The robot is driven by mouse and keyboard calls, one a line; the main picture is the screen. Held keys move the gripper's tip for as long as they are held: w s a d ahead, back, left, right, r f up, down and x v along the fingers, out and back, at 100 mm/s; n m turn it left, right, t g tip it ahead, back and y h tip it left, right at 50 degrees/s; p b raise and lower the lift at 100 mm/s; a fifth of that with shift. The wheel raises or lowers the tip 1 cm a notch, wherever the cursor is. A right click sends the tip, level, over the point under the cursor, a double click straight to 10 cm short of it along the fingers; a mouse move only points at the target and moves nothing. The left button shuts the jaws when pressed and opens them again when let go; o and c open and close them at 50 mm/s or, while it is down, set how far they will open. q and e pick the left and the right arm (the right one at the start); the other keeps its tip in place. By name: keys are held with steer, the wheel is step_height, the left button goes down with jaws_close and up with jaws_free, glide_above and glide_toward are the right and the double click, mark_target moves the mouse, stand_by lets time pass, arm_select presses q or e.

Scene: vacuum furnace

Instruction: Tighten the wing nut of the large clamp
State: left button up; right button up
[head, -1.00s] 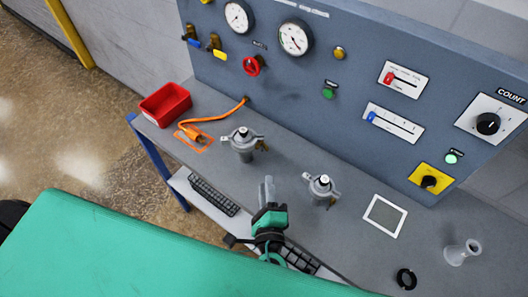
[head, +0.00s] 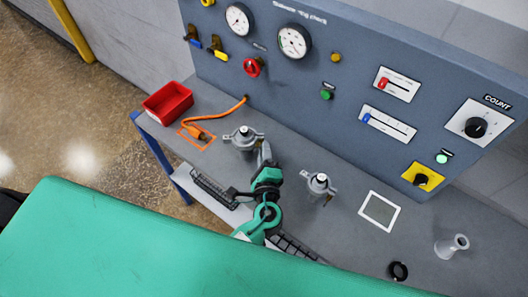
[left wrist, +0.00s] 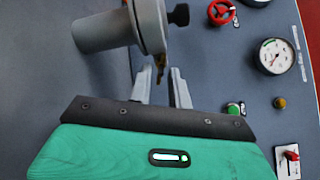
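The left of two grey clamped fittings, seemingly the larger one (head: 243,137), stands on the bench in the head view. Its grey clamp body (left wrist: 152,25) fills the upper left of the left wrist view. A brass-coloured wing nut (left wrist: 160,63) hangs from the clamp's lower side there. My left gripper (head: 264,153) is beside the clamp's right side in the head view. In the left wrist view its two fingers (left wrist: 162,82) are apart, with the wing nut near their tips and between them; contact is not clear. My right gripper is not in view.
A smaller clamped fitting (head: 319,186) stands to the right of my left arm. A red bin (head: 167,103) and an orange cable (head: 215,117) lie left. A white-framed square (head: 382,211), a black ring (head: 398,271) and a grey flanged piece (head: 452,246) are right. The control panel (head: 310,95) rises behind.

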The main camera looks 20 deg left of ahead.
arm_select(q)
jaws_close()
steer(key=m+p, duration=0.3)
steer(key=m, duration=0.3)
steer(key=shift+r+m+p, duration=0.1)
steer(key=shift+m+p, duration=0.2)
steer(key=shift+p, duration=0.05)
steer(key=m+p, duration=0.3)
steer(key=m, duration=0.1)
steer(key=shift+a+m, duration=0.15)
steer(key=shift+m, duration=0.25)
steer(key=shift+m+p, duration=0.55)
steer(key=shift+m, duration=0.35)
steer(key=shift+f, duration=0.25)
steer(key=shift+o, duration=1.6)
jaws_free()
